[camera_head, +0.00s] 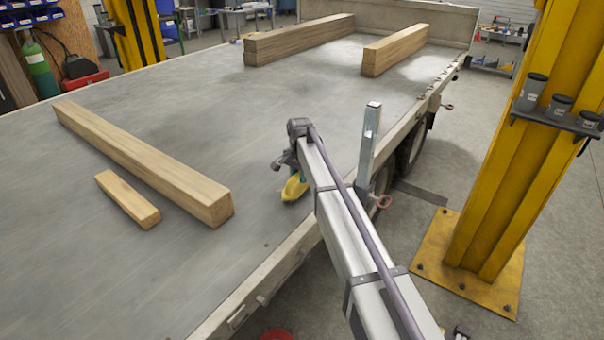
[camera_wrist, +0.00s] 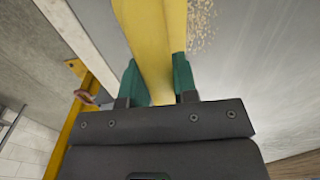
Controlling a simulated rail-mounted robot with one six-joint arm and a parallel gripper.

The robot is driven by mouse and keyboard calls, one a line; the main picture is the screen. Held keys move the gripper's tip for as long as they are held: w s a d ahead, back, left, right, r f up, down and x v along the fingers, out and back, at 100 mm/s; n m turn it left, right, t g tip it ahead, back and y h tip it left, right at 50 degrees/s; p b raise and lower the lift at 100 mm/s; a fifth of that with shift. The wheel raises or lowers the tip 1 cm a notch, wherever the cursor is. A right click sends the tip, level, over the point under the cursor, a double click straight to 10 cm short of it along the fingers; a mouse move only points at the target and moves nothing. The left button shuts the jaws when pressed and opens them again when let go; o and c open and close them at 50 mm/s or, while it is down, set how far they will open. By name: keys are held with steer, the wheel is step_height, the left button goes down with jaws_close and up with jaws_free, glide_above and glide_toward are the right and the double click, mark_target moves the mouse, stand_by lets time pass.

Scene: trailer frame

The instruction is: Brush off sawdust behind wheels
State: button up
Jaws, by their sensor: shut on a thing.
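My gripper (camera_head: 288,168) is at the trailer's right edge, just above the bed. In the wrist view its green fingertips (camera_wrist: 157,84) are shut on the yellow handle of a brush (camera_wrist: 152,32). The yellow brush (camera_head: 294,188) points down at the bed; its bristles are hard to make out, and I cannot tell if they touch. Tan sawdust (camera_wrist: 203,22) lies scattered on the grey bed right beside the brush in the wrist view. I cannot pick it out in the head view. The trailer wheels (camera_head: 410,148) show outside the right side, partly behind my arm and the post.
An upright metal post (camera_head: 369,145) stands at the bed edge close to my arm. A long beam (camera_head: 150,165) and a short block (camera_head: 128,199) lie on the left of the bed (camera_head: 230,120). Further beams (camera_head: 298,39) lie at the back. A yellow lift column (camera_head: 520,150) stands right.

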mark_target(294, 178)
steer(key=s+a, duration=0.2)
steer(key=s, duration=0.1)
steer(key=shift+s+a, duration=0.65)
steer(key=shift+s, duration=0.15)
steer(key=shift+s+a, duration=0.6)
steer(key=shift+s, duration=0.2)
steer(key=shift+w+a+f, duration=0.1)
steer(key=shift+w+a, duration=0.8)
steer(key=shift+a, duration=0.2)
steer(key=shift+w+d, duration=1.1)
steer(key=shift+w, duration=0.45)
steer(key=shift+w+d, duration=1.15)
steer(key=shift+w, duration=0.4)
steer(key=shift+w+d, duration=1.1)
steer(key=shift+w, duration=0.45)
